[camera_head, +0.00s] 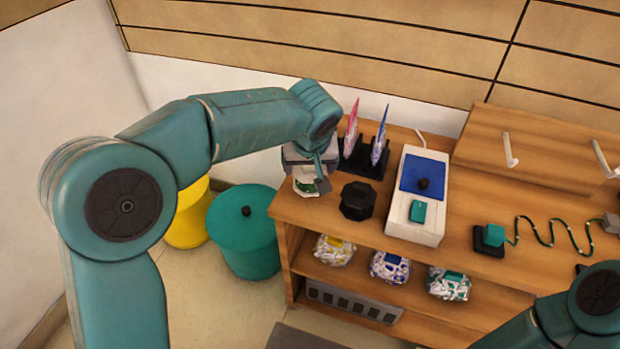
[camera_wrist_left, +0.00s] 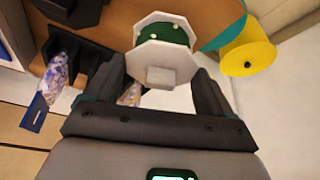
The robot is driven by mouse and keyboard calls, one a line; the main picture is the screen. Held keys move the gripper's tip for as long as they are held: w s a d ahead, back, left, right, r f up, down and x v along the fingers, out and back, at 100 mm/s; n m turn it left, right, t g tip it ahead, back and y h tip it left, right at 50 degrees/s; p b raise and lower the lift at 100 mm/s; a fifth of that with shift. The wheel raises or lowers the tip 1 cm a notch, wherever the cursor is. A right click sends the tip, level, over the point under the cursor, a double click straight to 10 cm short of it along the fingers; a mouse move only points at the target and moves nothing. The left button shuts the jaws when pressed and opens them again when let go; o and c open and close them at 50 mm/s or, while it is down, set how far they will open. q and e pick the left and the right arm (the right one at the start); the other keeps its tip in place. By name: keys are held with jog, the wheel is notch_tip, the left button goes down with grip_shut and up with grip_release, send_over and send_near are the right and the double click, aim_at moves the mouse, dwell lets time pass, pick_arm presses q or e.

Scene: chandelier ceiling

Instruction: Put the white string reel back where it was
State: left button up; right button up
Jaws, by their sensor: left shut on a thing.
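The white string reel (camera_head: 305,186) has white octagonal flanges and a green winding. It is at the left end of the wooden bench top, beneath my left gripper (camera_head: 318,178), which partly hides it. In the left wrist view the reel (camera_wrist_left: 162,58) sits between the two dark fingers of my left gripper (camera_wrist_left: 165,85), which is shut on it. I cannot tell whether the reel touches the bench top. My right gripper is out of view.
A black octagonal reel (camera_head: 357,200) stands close to the right. Behind is a black rack (camera_head: 363,160) with pink and blue upright pieces. A white device with a blue panel (camera_head: 418,195) stands further right. Teal (camera_head: 243,236) and yellow (camera_head: 188,222) bins stand left of the bench.

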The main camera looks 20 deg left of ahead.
aim_at(310, 172)
pick_arm(q)
notch_tip(310, 172, down, 3)
jog(key=shift+f+b, duration=0.2)
jog(key=shift+b, duration=0.25)
jog(key=shift+f, duration=0.15)
jog(key=o, duration=1)
jog(key=shift+c, duration=0.2)
